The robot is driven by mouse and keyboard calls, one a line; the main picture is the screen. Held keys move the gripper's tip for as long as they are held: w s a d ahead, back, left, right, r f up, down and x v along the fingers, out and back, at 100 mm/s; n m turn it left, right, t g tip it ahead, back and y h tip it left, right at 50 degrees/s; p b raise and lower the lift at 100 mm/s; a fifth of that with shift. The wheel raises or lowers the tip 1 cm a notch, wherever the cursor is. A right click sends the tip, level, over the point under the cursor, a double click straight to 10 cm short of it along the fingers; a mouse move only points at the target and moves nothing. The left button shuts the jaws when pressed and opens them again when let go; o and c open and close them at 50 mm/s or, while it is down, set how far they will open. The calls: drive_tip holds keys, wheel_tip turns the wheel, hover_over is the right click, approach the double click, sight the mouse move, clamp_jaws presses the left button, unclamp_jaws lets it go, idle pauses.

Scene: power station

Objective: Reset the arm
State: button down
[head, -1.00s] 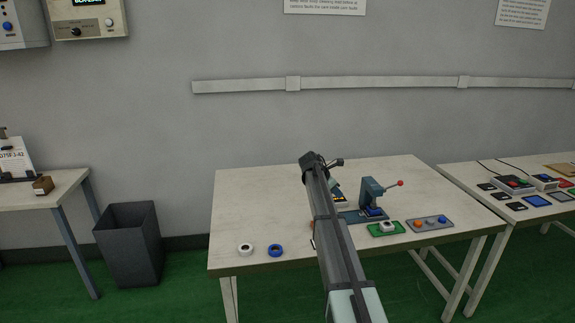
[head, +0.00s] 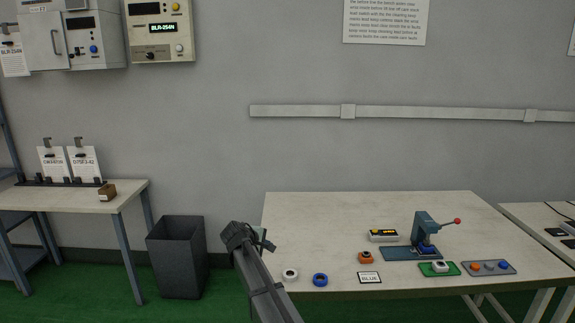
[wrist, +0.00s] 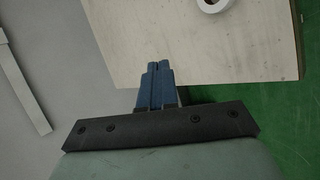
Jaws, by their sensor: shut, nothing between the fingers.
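My gripper (head: 262,240) is at the end of my dark arm, in front of the left edge of the middle table in the head view. In the wrist view the blue fingers of my gripper (wrist: 157,70) are shut together with nothing between them. They point toward the pale table top, where part of a white ring shows at the top edge. No object touches the fingers.
The middle table (head: 350,212) holds a white ring (head: 290,274), a blue ring (head: 320,280), an orange ring (head: 366,257), a "BLUE" card (head: 369,278) and a blue lever press (head: 424,232). A dark bin (head: 177,258) stands left of my arm. A side table (head: 90,194) is further left.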

drive_tip(key=s+a+f+m+t+y, duration=0.1)
drive_tip(key=s+a+f+m, duration=0.15)
drive_tip(key=s+a, duration=0.35)
drive_tip(key=s+a+f+m+y, duration=0.1)
drive_tip(key=s+a+f, duration=0.2)
drive_tip(key=s+a, duration=0.25)
drive_tip(key=s+d+f+m+g, duration=0.2)
drive_tip(key=s+d+f+g, duration=0.1)
drive_tip(key=s+d+f, duration=0.55)
drive_tip(key=s+d+f+m+g, duration=0.1)
drive_tip(key=s+d+f+g, duration=0.3)
drive_tip(key=d+f, duration=0.65)
drive_tip(key=s+d+f+m+g, duration=0.1)
drive_tip(key=s+d+f+m, duration=0.1)
drive_tip(key=s+d+f, duration=0.75)
drive_tip(key=s+d+f+m+g+y, duration=0.1)
drive_tip(key=s+f, duration=0.3)
drive_tip(key=s, duration=0.6)
drive_tip(key=s+d+f+m+g+y, duration=0.1)
drive_tip(key=s+d+f+g, duration=0.3)
drive_tip(key=s, duration=0.6)
drive_tip(key=s+d+f+m+g+y, duration=0.1)
drive_tip(key=s+d+f+m+g, duration=0.1)
drive_tip(key=s, duration=0.8)
wheel_tip(320, 180, down, 3)
drive_tip(key=shift+d+r+m+g+y, duration=0.15)
drive_tip(key=shift+d+m+g+y, duration=0.15)
drive_tip(key=shift+m+g, duration=0.3)
